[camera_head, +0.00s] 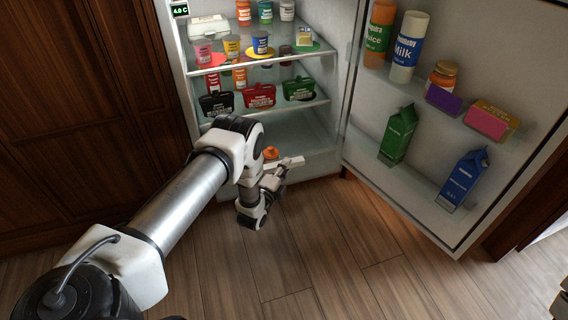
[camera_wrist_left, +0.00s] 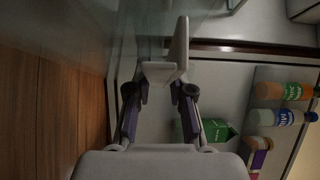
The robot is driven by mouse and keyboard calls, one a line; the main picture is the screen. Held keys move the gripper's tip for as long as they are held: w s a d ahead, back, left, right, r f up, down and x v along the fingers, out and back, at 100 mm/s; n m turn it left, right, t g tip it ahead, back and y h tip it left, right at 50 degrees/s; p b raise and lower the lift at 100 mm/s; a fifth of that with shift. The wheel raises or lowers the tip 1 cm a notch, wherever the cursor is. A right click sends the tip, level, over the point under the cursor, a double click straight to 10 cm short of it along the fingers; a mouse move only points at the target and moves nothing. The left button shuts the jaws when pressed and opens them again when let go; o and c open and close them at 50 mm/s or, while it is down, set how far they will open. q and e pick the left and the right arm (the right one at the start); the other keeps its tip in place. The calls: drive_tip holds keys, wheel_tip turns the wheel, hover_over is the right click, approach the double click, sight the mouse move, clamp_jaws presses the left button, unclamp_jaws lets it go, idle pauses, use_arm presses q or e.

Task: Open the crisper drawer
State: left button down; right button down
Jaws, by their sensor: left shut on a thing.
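The crisper drawer (camera_head: 318,161) is the pale, clear bin at the bottom of the open fridge, below the lowest shelf. My left arm hides its left part. An orange item (camera_head: 270,152) shows there beside my wrist. My left gripper (camera_head: 284,170) is low at the drawer's front, shut on what looks like its pale handle (camera_head: 291,162). In the left wrist view my left gripper (camera_wrist_left: 160,82) has its fingers at a pale piece by a glassy panel. How far the drawer is out, I cannot tell.
The fridge door (camera_head: 372,172) stands wide open at the right, with bottles, cartons and a jar on its racks. Shelves above hold cups, cans and dark and red containers (camera_head: 259,95). Brown cabinets (camera_head: 75,110) stand at the left. The wooden floor (camera_head: 330,250) in front is clear.

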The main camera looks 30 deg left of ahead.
use_arm(q)
drive_tip(key=shift+s+f, duration=0.1)
drive_tip(key=shift+f, duration=0.2)
drive_tip(key=c, duration=1.1)
unclamp_jaws()
drive_tip(key=shift+f, duration=0.1)
drive_tip(key=s, duration=1.2)
drive_tip(key=shift+d, duration=0.4)
drive_tip(key=shift+w+r, duration=0.15)
drive_tip(key=shift+r, duration=0.1)
